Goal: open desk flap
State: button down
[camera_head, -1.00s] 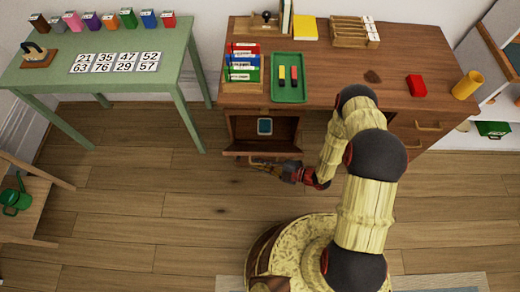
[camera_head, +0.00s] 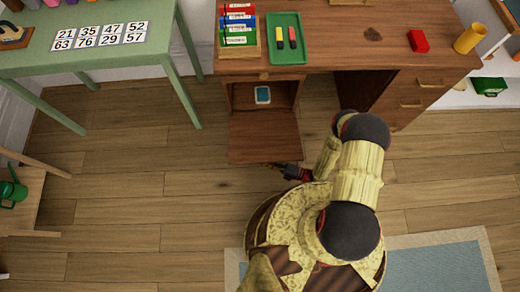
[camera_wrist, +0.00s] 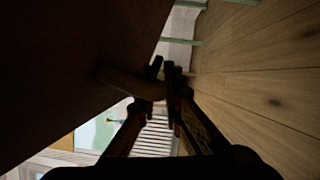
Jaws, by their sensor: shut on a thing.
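The desk flap (camera_head: 264,136) is hinged down from the wooden desk (camera_head: 340,50), and its inner face lies broadly in view above the floor. Behind it an open compartment holds a small blue-topped item (camera_head: 263,95). My gripper (camera_head: 278,166) is at the flap's front edge, partly hidden under it. In the wrist view the flap (camera_wrist: 60,70) is a dark slanted panel filling the left. My gripper's fingers (camera_wrist: 165,70) are shut on the flap's handle (camera_wrist: 122,81), a dark bar that sticks out from the panel.
A green table (camera_head: 80,65) with number cards stands at the left, and a chair-like wooden piece (camera_head: 22,218) with a green can is below it. Drawers (camera_head: 418,98) are in the desk's right side. A rug (camera_head: 440,265) lies lower right. The floor left of the flap is clear.

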jog(key=shift+f+n, duration=0.5)
jog(key=shift+f, duration=0.6)
jog(key=c, duration=1.9)
grip_release()
jog(key=shift+d, duration=0.1)
jog(key=shift+f+v, duration=0.15)
jog(key=shift+v, duration=2.8)
jog(key=shift+f+v, duration=0.15)
jog(key=shift+v, duration=2.8)
